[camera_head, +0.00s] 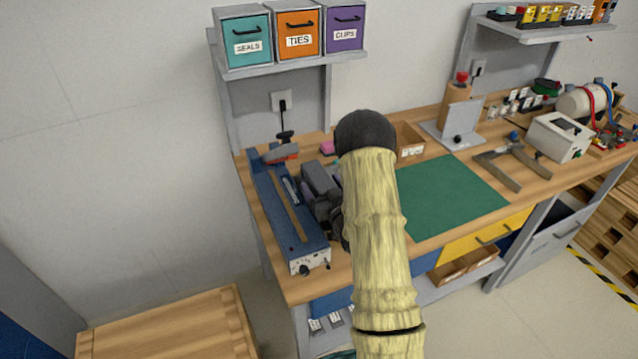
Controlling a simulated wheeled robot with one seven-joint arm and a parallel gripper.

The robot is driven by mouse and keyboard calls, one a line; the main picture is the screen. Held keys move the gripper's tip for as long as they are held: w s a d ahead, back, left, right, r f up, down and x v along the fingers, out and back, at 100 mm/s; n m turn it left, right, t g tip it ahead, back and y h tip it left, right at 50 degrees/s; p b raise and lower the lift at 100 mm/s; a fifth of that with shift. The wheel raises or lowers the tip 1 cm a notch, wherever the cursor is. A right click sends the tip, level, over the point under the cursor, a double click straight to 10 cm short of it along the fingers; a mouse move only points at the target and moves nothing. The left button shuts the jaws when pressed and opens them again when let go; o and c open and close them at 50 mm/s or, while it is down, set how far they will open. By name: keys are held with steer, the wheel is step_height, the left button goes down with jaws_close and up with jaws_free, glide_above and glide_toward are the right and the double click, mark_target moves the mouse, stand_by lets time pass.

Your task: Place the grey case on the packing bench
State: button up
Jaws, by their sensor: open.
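The packing bench (345,275) has a wooden top and stands against the wall. My arm, in a pale yellow sleeve, reaches up over its left half and hides part of the top. Dark grey and black parts at the sleeve's left side, which look like my gripper (318,188), are over the bench beside the long blue sealer. The sleeve partly covers them, and the fingertips do not show clearly. I cannot make out a separate grey case; the dark grey block there may be part of my gripper or the case.
The blue sealer (278,207) fills the bench's left end. A green mat (450,195) lies bare right of my arm. A cardboard box (409,142), a metal frame (505,168) and a white device (558,137) stand around it. Labelled bins (298,34) sit on a shelf above. A wooden surface (170,325) is lower left.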

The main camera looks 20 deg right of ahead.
stand_by(0.5)
steer(key=c, duration=1.5)
steer(key=shift+r, duration=0.1)
steer(key=shift+s+r+b, duration=0.35)
steer(key=shift+s+r, duration=0.05)
steer(key=shift+s, duration=0.05)
steer(key=s+r+p, duration=0.7)
steer(key=s+p, duration=0.4)
steer(key=s, duration=0.1)
steer(key=shift+s+d, duration=0.25)
steer(key=shift+s, duration=0.15)
steer(key=shift+s, duration=0.1)
